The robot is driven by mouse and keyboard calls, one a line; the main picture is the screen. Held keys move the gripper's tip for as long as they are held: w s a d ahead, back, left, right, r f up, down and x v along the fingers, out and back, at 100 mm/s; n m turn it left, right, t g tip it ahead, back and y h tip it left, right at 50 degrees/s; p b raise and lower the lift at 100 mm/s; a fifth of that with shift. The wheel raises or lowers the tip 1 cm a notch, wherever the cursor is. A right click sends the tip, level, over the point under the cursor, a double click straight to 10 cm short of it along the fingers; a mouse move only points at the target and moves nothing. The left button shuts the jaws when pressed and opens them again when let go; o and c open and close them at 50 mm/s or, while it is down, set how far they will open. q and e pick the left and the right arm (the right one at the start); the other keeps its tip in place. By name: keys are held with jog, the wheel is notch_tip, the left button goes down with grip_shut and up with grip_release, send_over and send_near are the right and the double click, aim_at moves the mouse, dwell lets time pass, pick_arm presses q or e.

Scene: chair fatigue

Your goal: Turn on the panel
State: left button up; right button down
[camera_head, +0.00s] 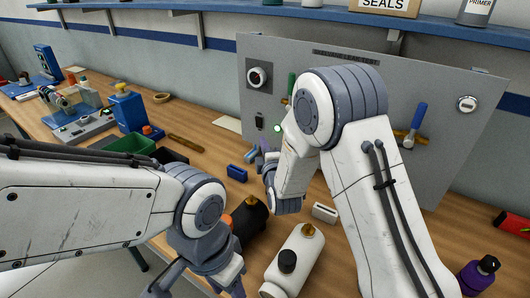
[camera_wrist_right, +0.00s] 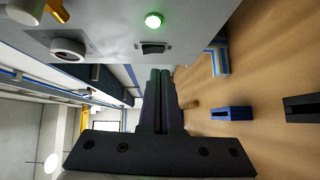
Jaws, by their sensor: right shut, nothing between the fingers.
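The upright grey panel (camera_head: 330,60) stands at the back of the bench. It bears a round knob (camera_head: 258,76), a green-handled part (camera_head: 291,84), a blue lever (camera_head: 413,125) and a small round dial (camera_head: 467,103). A green lamp (camera_head: 277,128) glows on it; the right wrist view shows the lamp (camera_wrist_right: 153,20) beside a black rocker switch (camera_wrist_right: 153,48). My right gripper (camera_head: 262,158) is shut and empty before the panel's lower left. In its wrist view the shut fingers (camera_wrist_right: 161,75) point toward the switch; contact is unclear. My left gripper (camera_head: 170,278) is partly cut off at the bottom.
A black bottle (camera_head: 250,220) and a white bottle (camera_head: 297,262) lie in front of the panel. A purple bottle (camera_head: 478,274) is at right. My right arm covers the panel's middle.

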jog(key=shift+s+d, duration=0.2)
jog(key=shift+s, duration=1)
jog(key=shift+r, duration=0.1)
